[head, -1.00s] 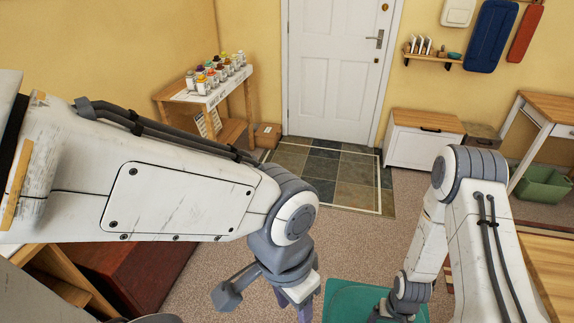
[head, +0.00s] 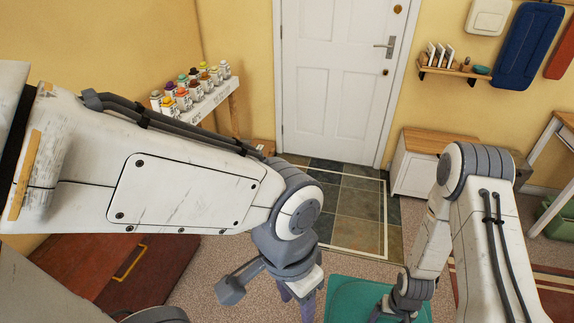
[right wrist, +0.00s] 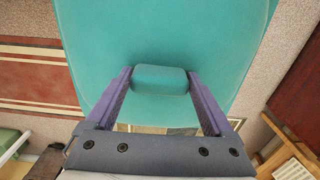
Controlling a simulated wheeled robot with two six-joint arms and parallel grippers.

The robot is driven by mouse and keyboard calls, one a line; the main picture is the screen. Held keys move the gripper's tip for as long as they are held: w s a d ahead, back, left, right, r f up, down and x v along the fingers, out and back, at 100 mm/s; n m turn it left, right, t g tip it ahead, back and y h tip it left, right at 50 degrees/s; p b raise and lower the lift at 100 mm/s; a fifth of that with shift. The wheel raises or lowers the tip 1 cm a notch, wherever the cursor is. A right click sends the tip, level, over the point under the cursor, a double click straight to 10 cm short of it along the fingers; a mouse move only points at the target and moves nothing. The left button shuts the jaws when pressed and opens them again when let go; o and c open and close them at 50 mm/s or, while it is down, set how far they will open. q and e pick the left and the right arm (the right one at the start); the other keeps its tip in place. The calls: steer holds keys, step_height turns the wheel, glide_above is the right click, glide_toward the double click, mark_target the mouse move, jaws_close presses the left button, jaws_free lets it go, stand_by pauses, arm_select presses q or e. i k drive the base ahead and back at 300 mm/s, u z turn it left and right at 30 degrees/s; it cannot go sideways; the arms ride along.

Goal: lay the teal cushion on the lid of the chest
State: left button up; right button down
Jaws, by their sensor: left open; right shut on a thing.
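The teal cushion (head: 350,298) hangs low in front of me in the head view. It fills the top of the right wrist view (right wrist: 165,30). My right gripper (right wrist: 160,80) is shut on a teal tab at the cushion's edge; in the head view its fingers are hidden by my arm. The white chest with a wooden lid (head: 438,138) stands by the wall right of the door, beyond my right arm. Its lid looks bare where it shows. My left gripper (head: 297,298) is open and empty, left of the cushion, its tips near the bottom edge.
A narrow stand (head: 214,98) with several paint bottles is at the left wall. A tiled mat (head: 345,205) lies before the white door (head: 338,80). A red-brown piece with a yellow handle (head: 125,270) is low left. A striped rug (head: 553,295) lies at right.

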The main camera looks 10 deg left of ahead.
mark_target(102, 243)
steer(key=i, duration=1.25)
steer(key=u, duration=2.3)
